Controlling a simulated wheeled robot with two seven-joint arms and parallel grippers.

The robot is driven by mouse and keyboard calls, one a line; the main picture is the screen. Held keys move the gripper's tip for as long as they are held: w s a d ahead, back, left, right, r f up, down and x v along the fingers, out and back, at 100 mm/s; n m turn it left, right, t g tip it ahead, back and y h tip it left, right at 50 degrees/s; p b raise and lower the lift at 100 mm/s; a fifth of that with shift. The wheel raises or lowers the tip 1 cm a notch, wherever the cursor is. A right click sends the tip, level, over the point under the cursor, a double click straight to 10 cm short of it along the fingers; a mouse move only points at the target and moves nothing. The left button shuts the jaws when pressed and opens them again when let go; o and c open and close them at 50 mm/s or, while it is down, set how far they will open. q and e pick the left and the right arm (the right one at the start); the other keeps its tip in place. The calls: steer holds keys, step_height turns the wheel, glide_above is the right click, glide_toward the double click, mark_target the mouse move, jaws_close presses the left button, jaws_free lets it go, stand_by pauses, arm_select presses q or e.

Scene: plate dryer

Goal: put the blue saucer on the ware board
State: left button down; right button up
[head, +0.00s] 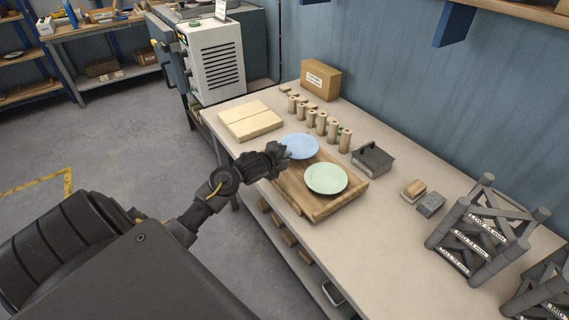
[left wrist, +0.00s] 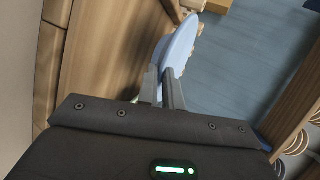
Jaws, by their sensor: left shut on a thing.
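The blue saucer (head: 300,146) is at the back left end of a brown wooden board with raised edges (head: 350,198). My left gripper (head: 284,153) is shut on its near left rim. In the left wrist view the saucer (left wrist: 181,42) shows nearly edge-on between the two fingers (left wrist: 166,90), with brown wood beside it. I cannot tell whether the saucer touches the board. A green saucer (head: 326,178) sits on the front right part of the same board. My right gripper is not in view.
Pale flat boards (head: 250,121) lie left of the blue saucer. Several wooden cylinders (head: 322,123) stand in a row behind it. A dark grey block with a handle (head: 372,159) stands behind the green saucer. Grey racks (head: 478,235) stand at the right.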

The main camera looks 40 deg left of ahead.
mark_target(285, 172)
arm_select(q)
steer(key=shift+w+a+f+p, duration=0.1)
steer(key=shift+f+p, duration=0.2)
steer(key=shift+f, duration=0.6)
steer(key=shift+w+a+f+p, duration=0.1)
steer(key=shift+f+p, duration=0.15)
steer(key=shift+f, duration=0.6)
steer(key=shift+f, duration=0.1)
steer(key=c, duration=2)
jaws_free()
steer(key=o, duration=0.4)
steer(key=shift+s, duration=0.1)
steer(key=shift+o, duration=0.2)
steer(key=v, duration=1.2)
steer(key=shift+b, duration=0.4)
